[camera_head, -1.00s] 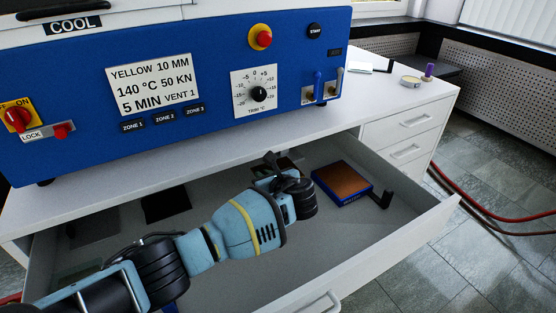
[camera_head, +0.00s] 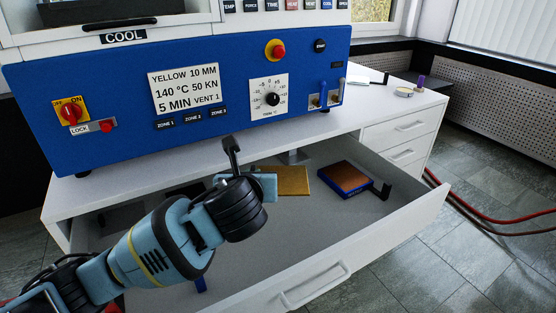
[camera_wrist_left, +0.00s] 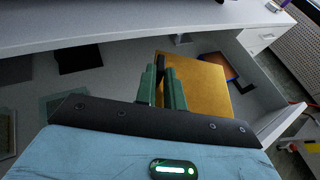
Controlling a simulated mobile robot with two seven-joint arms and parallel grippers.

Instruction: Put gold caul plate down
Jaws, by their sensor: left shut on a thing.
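The gold caul plate (camera_head: 290,181) is a flat gold square with a black upright tab. It also shows in the left wrist view (camera_wrist_left: 198,92), just beyond my fingers. My left gripper (camera_head: 252,184) is shut on it; in the left wrist view its two green fingers (camera_wrist_left: 163,84) close on the dark tab. The plate is over the open drawer, near the drawer's back under the worktop edge. I cannot tell whether it touches the drawer floor. My gripper and wrist hide its left part in the head view. My right gripper is not in view.
The open white drawer (camera_head: 311,287) also holds a copper-topped blue plate (camera_head: 346,178) with a black tab, right of the gold plate. Dark flat plates (camera_wrist_left: 78,59) lie at the left. The blue press (camera_head: 110,110) stands on the worktop.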

